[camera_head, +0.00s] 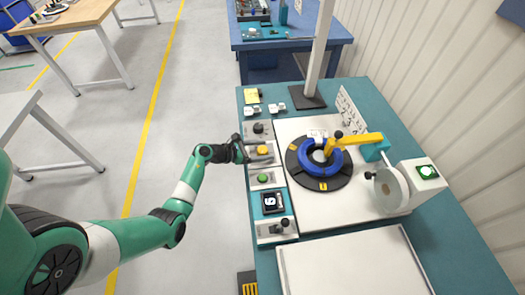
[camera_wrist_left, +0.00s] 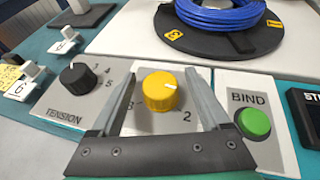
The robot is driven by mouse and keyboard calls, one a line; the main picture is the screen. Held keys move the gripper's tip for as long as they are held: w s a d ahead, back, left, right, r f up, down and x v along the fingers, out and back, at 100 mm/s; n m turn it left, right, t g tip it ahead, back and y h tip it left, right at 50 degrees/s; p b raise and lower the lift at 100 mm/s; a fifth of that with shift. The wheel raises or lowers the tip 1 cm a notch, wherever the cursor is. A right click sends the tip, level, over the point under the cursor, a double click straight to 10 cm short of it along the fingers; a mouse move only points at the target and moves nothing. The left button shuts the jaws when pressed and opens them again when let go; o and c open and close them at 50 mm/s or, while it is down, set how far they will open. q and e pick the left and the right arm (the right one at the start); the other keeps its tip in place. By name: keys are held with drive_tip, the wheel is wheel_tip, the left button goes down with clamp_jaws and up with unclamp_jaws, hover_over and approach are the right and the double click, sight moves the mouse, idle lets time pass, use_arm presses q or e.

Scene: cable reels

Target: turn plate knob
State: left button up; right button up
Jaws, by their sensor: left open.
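A yellow knob (camera_wrist_left: 160,91) with a white pointer line sits on a grey panel marked with numbers, 2 and 3 among them. Its name label is hidden behind my gripper, so I cannot read whether it says plate. My left gripper (camera_wrist_left: 161,76) is open, with one finger on each side of the yellow knob; I cannot tell whether either finger touches it. In the head view the yellow knob (camera_head: 263,150) is just right of my left gripper (camera_head: 244,150). My right gripper is not in view.
A black TENSION knob (camera_wrist_left: 78,79) is on the left and a green BIND button (camera_wrist_left: 253,124) on the right, both close by. A black turntable (camera_head: 320,180) carries a blue cable coil (camera_head: 305,160) under a yellow arm (camera_head: 362,139). A display (camera_head: 270,201) and another black knob (camera_head: 281,224) stand nearer.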

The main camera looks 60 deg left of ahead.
use_arm(q)
clamp_jaws()
drive_tip(key=shift+f+b, duration=0.1)
drive_tip(key=shift+b, duration=0.2)
drive_tip(key=m+h+b, duration=0.1)
drive_tip(key=b, duration=0.1)
drive_tip(key=m+h+b, duration=0.1)
drive_tip(key=h+b, duration=0.1)
drive_tip(key=m+h+b, duration=0.1)
drive_tip(key=b, duration=0.1)
drive_tip(key=shift+a+f+m+g, duration=0.1)
drive_tip(key=shift+f+m+g, duration=0.2)
drive_tip(key=shift+m+g, duration=0.1)
drive_tip(key=shift+r+m+g+h+b, duration=0.3)
drive_tip(key=shift+m+h+b, duration=0.1)
drive_tip(key=shift+h, duration=0.2)
unclamp_jaws()
drive_tip(key=shift+r, duration=0.1)
drive_tip(key=shift+s, duration=0.1)
